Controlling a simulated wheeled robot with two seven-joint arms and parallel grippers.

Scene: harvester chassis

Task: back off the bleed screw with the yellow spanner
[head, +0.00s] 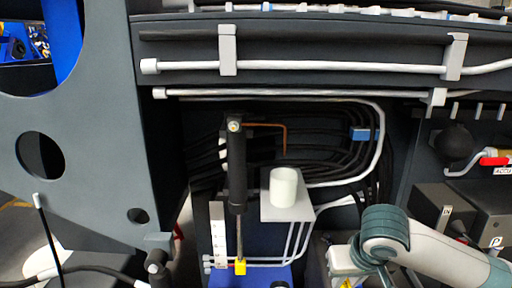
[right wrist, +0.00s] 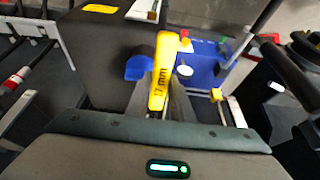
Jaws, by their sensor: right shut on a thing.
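The yellow spanner (right wrist: 160,75), marked 17 mm, stands out in the right wrist view, its head pointing up the picture. My right gripper (right wrist: 162,98) is shut on it, with one grey finger on each side. In the head view my right arm comes in from the lower right, and its gripper end is not clear at the bottom edge. I cannot pick out the bleed screw for certain. My left gripper is not in view.
A white cup (head: 283,186) stands on a grey bracket (head: 287,212) right of the cylinder. Black hoses and pale pipes (head: 380,140) run behind. A grey plate (head: 90,170) with round holes closes the left side. A red-handled valve (head: 494,161) is at right.

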